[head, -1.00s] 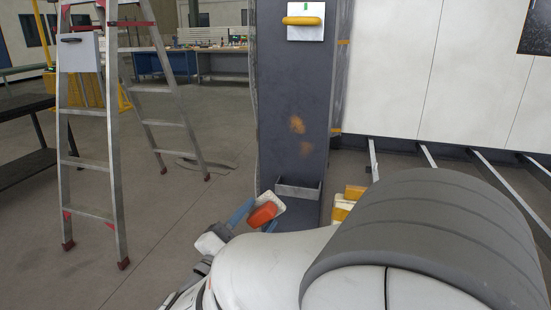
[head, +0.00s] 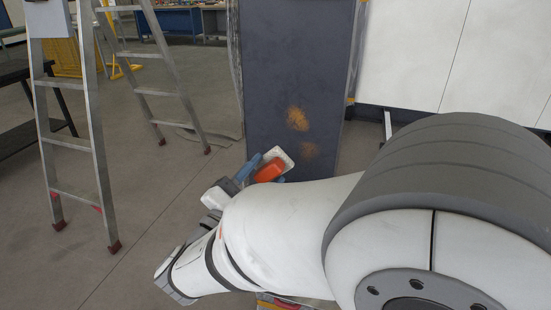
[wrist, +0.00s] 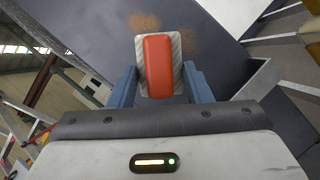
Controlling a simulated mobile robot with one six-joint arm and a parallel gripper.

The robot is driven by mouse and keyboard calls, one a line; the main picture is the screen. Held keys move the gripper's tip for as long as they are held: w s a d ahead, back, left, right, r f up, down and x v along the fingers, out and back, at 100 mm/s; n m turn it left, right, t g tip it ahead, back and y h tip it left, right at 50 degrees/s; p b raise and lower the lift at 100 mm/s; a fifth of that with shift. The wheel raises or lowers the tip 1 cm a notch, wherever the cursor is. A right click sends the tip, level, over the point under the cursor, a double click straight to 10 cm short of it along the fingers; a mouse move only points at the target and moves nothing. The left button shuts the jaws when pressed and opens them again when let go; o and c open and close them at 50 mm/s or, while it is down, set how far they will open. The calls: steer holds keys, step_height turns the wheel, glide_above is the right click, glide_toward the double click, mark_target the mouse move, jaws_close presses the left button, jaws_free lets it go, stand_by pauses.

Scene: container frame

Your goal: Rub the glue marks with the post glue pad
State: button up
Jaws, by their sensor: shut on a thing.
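My gripper (head: 262,170) is shut on the post glue pad, which has an orange-red grip (head: 269,171) on a pale backing. The pad (wrist: 158,66) also shows between the blue fingers in the wrist view. In the head view it is at the lower left of the dark post (head: 290,60), below the glue marks. The upper orange-brown mark (head: 297,118) is the larger one. A fainter mark (head: 310,150) lies just below it. In the wrist view, marks (wrist: 190,45) show beyond the pad. I cannot tell whether the pad touches the post.
A stepladder (head: 90,120) stands at the left. A dark bench (head: 30,110) is behind it. White panels (head: 450,50) are to the right of the post. In the wrist view, a grey tray-like bracket (wrist: 258,80) juts out at the right.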

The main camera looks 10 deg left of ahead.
steer(key=shift+w+d, duration=0.2)
steer(key=shift+w, duration=2.45)
steer(key=shift+w+d, duration=0.1)
steer(key=shift+w, duration=0.8)
